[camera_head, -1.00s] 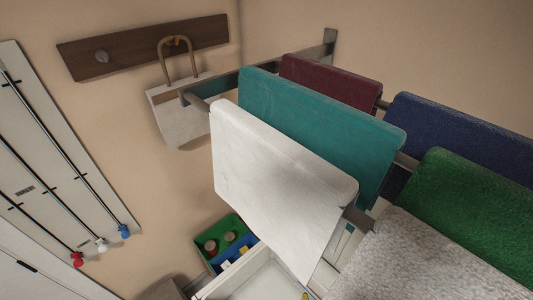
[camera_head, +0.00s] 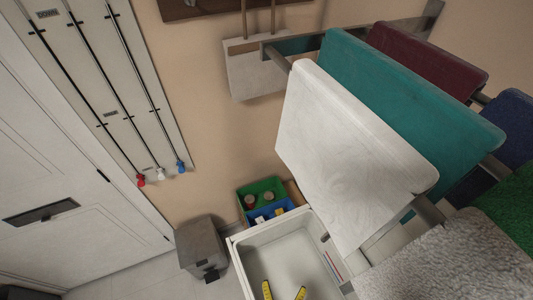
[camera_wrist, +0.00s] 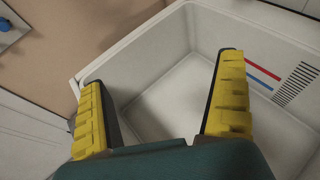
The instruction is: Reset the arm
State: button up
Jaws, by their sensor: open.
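My gripper (camera_wrist: 162,105) is open in the wrist view, with its two yellow-padded fingers spread wide and nothing between them. Beneath and ahead of it is a white bin (camera_wrist: 130,60), whose visible inside is empty. In the head view, the yellow fingertips of my gripper (camera_head: 284,291) show at the bottom edge, over the white bin (camera_head: 237,262). I cannot tell how far the fingers are from the bin's floor.
Towels hang on rails at right: white (camera_head: 345,150), teal (camera_head: 405,100), maroon (camera_head: 430,55) and others. A green box (camera_head: 262,188) and a blue box (camera_head: 262,219) with small items stand behind the bin. A grey trash can (camera_head: 200,245) stands left of it.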

jog(key=a, duration=0.1)
jog(key=s+a+r+n+y, duration=0.1)
jog(key=a, duration=0.1)
jog(key=a+r+y, duration=0.1)
jog(key=shift+s+a+r+n, duration=0.15)
jog(key=shift+s+a+n, duration=0.15)
jog(key=shift+a, duration=0.1)
jog(key=shift+w, duration=0.1)
